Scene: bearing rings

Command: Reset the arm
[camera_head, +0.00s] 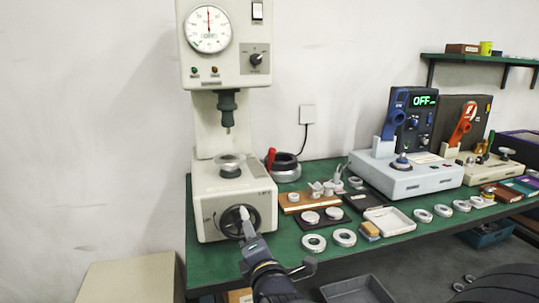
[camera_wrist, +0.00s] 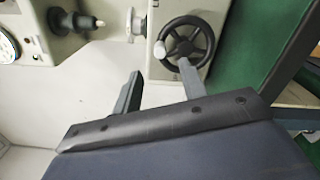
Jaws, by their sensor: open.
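My gripper (camera_wrist: 158,88) is open, with its two fingers spread in the wrist view. One finger is close to the black handwheel (camera_wrist: 187,42) on the front of the press; I cannot tell whether it touches. The other finger is over the pale area beside the press. In the head view my gripper (camera_head: 275,254) reaches up from the bottom, and one finger overlaps the handwheel (camera_head: 232,222). Nothing is seen between the fingers. The press (camera_head: 207,173) is off-white, with a round dial (camera_head: 208,29) at the top. A ring sits on its small platform (camera_head: 231,172).
The green bench (camera_head: 283,243) carries several metal rings, a wooden block (camera_head: 296,204) and a white tray (camera_head: 389,221) right of my gripper. A blue-grey device (camera_head: 405,178) reading "OFF" stands further right. A beige box (camera_head: 130,281) stands at lower left.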

